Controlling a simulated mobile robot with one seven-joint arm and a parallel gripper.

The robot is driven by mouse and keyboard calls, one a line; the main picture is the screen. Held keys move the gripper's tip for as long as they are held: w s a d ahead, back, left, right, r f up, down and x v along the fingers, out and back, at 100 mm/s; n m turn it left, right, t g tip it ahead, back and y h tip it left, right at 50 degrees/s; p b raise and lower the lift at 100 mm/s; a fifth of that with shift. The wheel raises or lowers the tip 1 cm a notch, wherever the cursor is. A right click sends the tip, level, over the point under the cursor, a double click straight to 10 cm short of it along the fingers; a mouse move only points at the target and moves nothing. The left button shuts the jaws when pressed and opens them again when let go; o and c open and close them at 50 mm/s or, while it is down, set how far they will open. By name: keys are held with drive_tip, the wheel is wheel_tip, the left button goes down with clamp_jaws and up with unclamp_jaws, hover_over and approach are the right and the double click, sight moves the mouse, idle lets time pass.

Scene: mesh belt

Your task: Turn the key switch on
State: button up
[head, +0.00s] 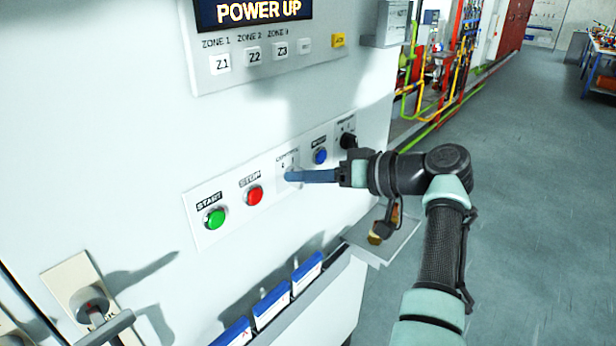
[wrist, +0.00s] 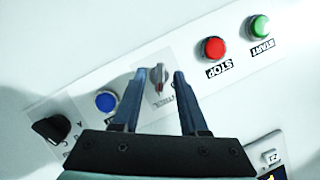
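The key switch (wrist: 158,76) is a small grey knob with a reddish mark, on the plate labelled CONTROL (head: 285,160). In the wrist view it sits between the two blue fingertips of my gripper (head: 290,176), with a visible gap on each side. My gripper is open and its fingers point at the panel, one on either side of the key switch. In the head view the fingers hide most of the switch. I cannot tell how deep the tips reach around it.
The red STOP button (head: 254,195) and green START button (head: 214,218) are to the left in the head view. A blue button (head: 319,156) and a black rotary knob (head: 348,140) are to the right.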

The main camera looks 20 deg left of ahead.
drive_tip(key=b+v, duration=0.3)
drive_tip(key=v, duration=1)
